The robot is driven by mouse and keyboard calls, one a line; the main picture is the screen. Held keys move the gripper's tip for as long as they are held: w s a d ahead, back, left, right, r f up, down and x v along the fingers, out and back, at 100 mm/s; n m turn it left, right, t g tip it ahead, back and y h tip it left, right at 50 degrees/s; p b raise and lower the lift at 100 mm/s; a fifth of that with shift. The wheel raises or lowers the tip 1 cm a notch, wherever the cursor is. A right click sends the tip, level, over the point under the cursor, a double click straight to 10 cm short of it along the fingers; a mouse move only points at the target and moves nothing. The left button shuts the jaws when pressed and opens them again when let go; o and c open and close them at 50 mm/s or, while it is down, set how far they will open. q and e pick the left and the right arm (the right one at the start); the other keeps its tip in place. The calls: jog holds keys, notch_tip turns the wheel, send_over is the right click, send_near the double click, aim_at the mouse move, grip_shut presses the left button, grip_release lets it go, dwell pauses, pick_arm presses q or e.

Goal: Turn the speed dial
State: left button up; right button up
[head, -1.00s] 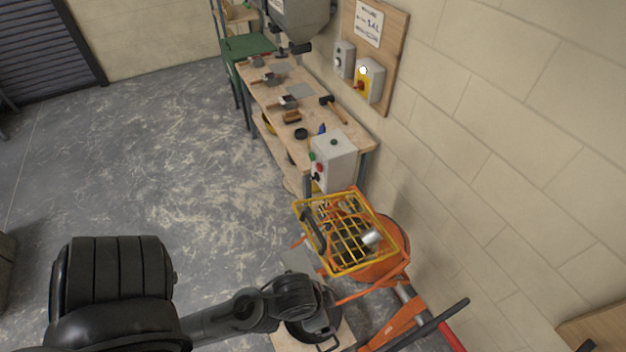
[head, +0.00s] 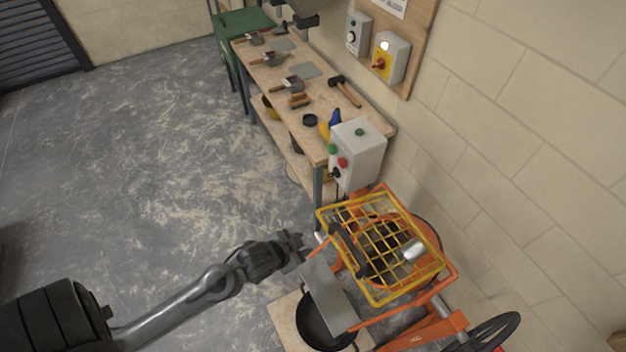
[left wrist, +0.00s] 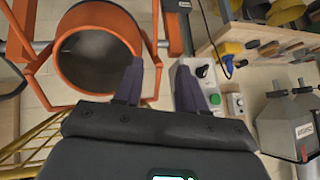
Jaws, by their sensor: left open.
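A grey control box (head: 360,150) stands on the near end of the workbench, with a green button (head: 332,149), a red button (head: 342,162) and a small black dial (head: 336,173) on its front. The dial's pointer is too small to read. My left gripper (head: 303,245) is below and left of this box, beside the orange mixer's yellow grid, apart from the dial. In the left wrist view its two fingers (left wrist: 160,82) stand apart with nothing between them. A pale box with controls (left wrist: 206,72) shows there, partly behind one finger. My right gripper is not in view.
The yellow grid guard (head: 385,250) sits over the orange mixer close to my left gripper. A black tub (head: 322,322) is below. Tools lie on the workbench (head: 290,105). Wall boxes (head: 390,58) hang above. The floor to the left is clear.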

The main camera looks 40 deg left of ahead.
pick_arm(q)
jog(key=w+a+f+m+t+h+b, duration=0.1)
jog(key=w+a+f+m+t+b, duration=0.3)
jog(key=w+a+f+b, duration=0.6)
jog(key=m+t+h+b, duration=0.3)
jog(key=t+h+b, duration=0.2)
jog(key=b, duration=0.5)
send_near(329, 176)
jog(key=shift+r+b+x, duration=0.2)
jog(key=shift+b+x, duration=0.35)
jog(key=shift+x, duration=3.9)
jog(key=shift+d, duration=0.1)
grip_shut()
